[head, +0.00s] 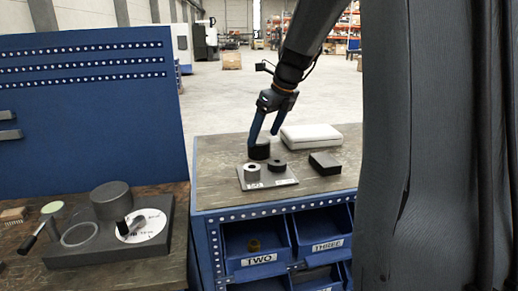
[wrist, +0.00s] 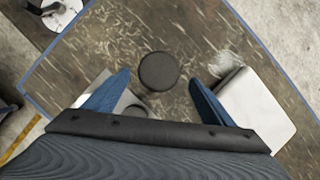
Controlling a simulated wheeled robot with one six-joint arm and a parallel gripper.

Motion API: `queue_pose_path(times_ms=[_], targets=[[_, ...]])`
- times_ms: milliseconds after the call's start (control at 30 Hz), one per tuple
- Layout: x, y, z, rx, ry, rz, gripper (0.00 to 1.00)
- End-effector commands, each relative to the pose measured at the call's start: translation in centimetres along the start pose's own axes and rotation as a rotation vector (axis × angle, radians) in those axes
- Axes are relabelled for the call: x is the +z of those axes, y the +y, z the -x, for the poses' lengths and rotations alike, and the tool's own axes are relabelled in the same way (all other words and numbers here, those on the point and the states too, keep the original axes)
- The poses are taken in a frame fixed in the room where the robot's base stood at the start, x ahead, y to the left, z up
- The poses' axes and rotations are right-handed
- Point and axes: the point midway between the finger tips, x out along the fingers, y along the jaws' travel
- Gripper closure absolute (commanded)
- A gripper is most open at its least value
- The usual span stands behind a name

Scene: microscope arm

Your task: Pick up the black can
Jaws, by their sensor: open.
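The black can (head: 260,152) stands upright on the right-hand worktop, behind a small grey plate. In the wrist view its round dark top (wrist: 158,71) shows near the middle, just ahead of and between my two blue fingers. My gripper (head: 264,137) is open and points down at the can, with a finger to each side in the head view. The wrist view also shows my gripper (wrist: 160,79) with a wide gap and nothing held. I cannot tell whether either finger touches the can.
A white case (head: 311,137) lies to the right, with a flat black box (head: 325,163) nearer. Blue bins (head: 255,240) sit below the worktop.

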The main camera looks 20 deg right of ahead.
Motion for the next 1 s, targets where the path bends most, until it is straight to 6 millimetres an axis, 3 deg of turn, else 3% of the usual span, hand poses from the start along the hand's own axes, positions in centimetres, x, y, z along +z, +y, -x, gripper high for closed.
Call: queue_pose_path(times_ms=[333, 667, 1000], targets=[[0.3, 0.2, -4.4, 0.001, 0.002, 0.001, 0.23], [0.2, 0.0, -5.2, -0.002, 0.0, -0.001, 0.23], [0.2, 0.0, -5.1, -0.003, -0.001, 0.0, 0.74]])
